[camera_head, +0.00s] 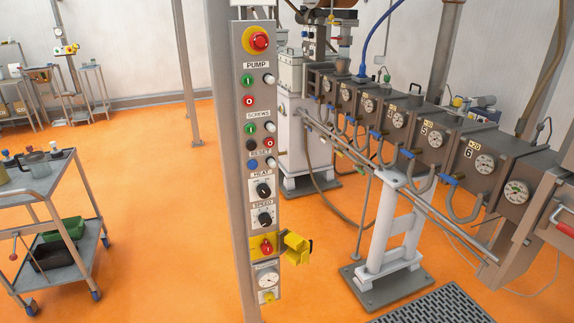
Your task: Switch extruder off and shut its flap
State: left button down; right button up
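The extruder's grey control panel (262,150) stands upright on a post in the middle of the view. A yellow flap (296,247) stands out to the right of this plate, swung open, leaving the switch uncovered. The switch's exact position is too small to read. The extruder barrel (430,140) runs to the right behind the panel, with a row of round gauges. Neither of my grippers is in view.
The panel also carries a red emergency button (258,40), several small buttons, black knobs (264,190) and a dial (267,281). A wheeled trolley (38,184) stands at left. A white support stand (388,225) and floor grate (435,306) are at right. Orange floor is free between trolley and panel.

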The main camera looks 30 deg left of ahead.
aim_at(267, 249)
jog(key=i+u, duration=0.15)
jog(key=u, duration=1.35)
jog(key=i+l+u, duration=0.2)
jog(key=l+u, duration=0.15)
jog(key=i+l+u, duration=0.15)
jog(key=l+u, duration=0.6)
jog(key=l, duration=0.15)
jog(key=l+u, duration=0.4)
jog(key=l, duration=0.15)
jog(key=l+u, duration=0.1)
jog(key=l, duration=0.95)
jog(key=k+l, duration=0.1)
jog(key=l, duration=0.95)
jog(key=i+l+u, duration=0.05)
